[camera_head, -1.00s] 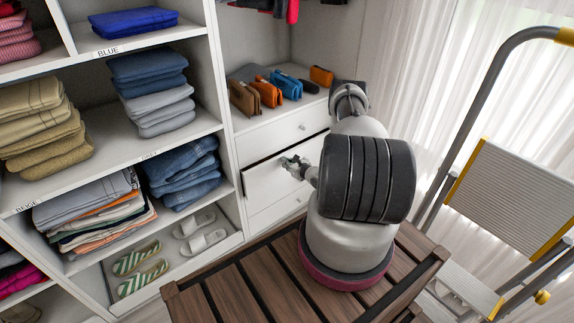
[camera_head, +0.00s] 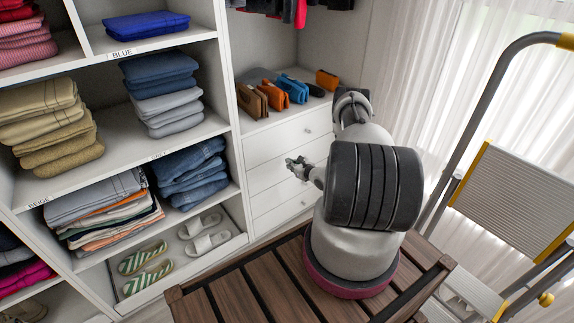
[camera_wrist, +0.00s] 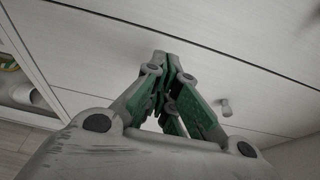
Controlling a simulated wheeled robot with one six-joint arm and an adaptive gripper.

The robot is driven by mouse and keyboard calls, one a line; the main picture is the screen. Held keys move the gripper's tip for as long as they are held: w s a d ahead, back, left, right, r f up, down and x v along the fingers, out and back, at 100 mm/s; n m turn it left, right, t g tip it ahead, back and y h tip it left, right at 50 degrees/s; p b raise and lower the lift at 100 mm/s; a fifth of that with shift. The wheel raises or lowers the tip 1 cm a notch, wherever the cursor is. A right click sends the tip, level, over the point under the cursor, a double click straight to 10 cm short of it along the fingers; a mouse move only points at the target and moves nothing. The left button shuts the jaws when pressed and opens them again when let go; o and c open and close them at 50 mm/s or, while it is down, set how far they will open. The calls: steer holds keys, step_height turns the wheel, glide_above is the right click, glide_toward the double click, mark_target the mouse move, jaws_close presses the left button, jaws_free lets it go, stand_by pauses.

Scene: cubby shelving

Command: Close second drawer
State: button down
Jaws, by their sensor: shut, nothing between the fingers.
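The white drawer unit (camera_head: 240,150) stands in the middle of the head view, with three drawer fronts stacked. The second drawer (camera_head: 264,178) is the middle one. Its front looks flush with the others, with only a thin seam above it. My gripper (camera_head: 298,165) is in front of it, shut and empty. In the wrist view my gripper's fingertips (camera_wrist: 165,62) are together at or very near a white drawer front (camera_wrist: 100,60); I cannot tell if they touch. A small knob (camera_wrist: 226,107) shows to the right of the fingers. The second drawer's knob is not clear in the head view.
Wallets (camera_head: 272,96) stand on top of the unit. Shelves with folded clothes (camera_head: 190,172) and a low tray with slippers (camera_head: 205,232) are at left. A slatted wooden bench (camera_head: 250,292) is in front, and a stepladder (camera_head: 515,195) at right.

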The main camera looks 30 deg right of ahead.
steer(key=a+v, duration=0.1)
steer(key=v, duration=1)
steer(key=s+a+f+n+g+y, duration=0.2)
steer(key=s+a+n+y, duration=0.15)
steer(key=s+a, duration=0.4)
steer(key=s+a+r+n+g+y, duration=0.4)
steer(key=s+a+r+n+y, duration=0.15)
steer(key=r, duration=0.35)
steer(key=s+a+r+n+g+h, duration=0.1)
steer(key=s+r+n, duration=0.5)
steer(key=r, duration=1)
steer(key=s+a+r+n+g+h, duration=0.1)
steer(key=s+a+r+n+h, duration=0.3)
steer(key=s+r+n, duration=0.3)
steer(key=s+a+r+n+g+h, duration=0.2)
steer(key=s+r+n+h, duration=0.3)
steer(key=r+n, duration=0.8)
step_height(320, 180, up, 13)
steer(key=shift+s+a+r, duration=0.15)
steer(key=shift+s+a, duration=0.25)
steer(key=shift+s, duration=0.25)
